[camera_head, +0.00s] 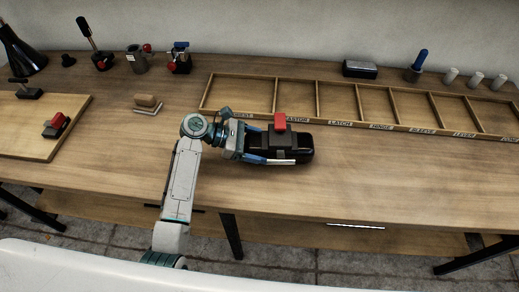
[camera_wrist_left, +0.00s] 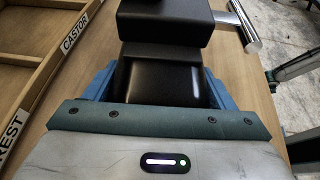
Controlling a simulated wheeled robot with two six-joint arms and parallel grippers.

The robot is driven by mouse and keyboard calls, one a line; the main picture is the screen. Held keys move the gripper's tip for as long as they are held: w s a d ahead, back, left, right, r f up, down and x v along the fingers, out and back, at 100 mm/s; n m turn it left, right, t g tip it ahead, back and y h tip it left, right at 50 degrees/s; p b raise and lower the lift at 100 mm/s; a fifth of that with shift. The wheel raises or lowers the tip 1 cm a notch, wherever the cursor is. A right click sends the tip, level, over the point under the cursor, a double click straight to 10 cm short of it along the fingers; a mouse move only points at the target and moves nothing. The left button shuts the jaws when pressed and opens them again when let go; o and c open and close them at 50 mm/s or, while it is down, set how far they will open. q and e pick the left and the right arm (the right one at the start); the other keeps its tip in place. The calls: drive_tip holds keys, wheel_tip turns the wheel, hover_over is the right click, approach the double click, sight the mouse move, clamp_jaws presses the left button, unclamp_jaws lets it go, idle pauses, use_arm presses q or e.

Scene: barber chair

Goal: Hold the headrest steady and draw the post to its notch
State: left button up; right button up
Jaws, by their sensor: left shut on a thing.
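The headrest is a dark, glossy block (camera_head: 298,147) lying on the wooden bench in front of the divided tray. A dark grey housing with a red tab (camera_head: 280,122) sits across it. My left gripper (camera_head: 258,147) has its blue fingers on both sides of the headrest's left end and is shut on it. In the left wrist view the headrest (camera_wrist_left: 160,82) lies between the blue fingers. A shiny metal post (camera_wrist_left: 244,28) sticks out beside the dark housing (camera_wrist_left: 165,22) there. In the head view the post (camera_head: 284,162) shows along the headrest's front side. My right gripper is out of view.
A wooden divided tray (camera_head: 365,122) with labelled compartments stands behind. A wooden board (camera_head: 28,130) with a red-topped clamp (camera_head: 56,125) lies at left. A brown block (camera_head: 147,102) and several tools stand along the back. The bench front right is clear.

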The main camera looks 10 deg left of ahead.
use_arm(q)
drive_tip(key=shift+w, duration=0.5)
drive_tip(key=shift+f, duration=0.55)
idle(0.4)
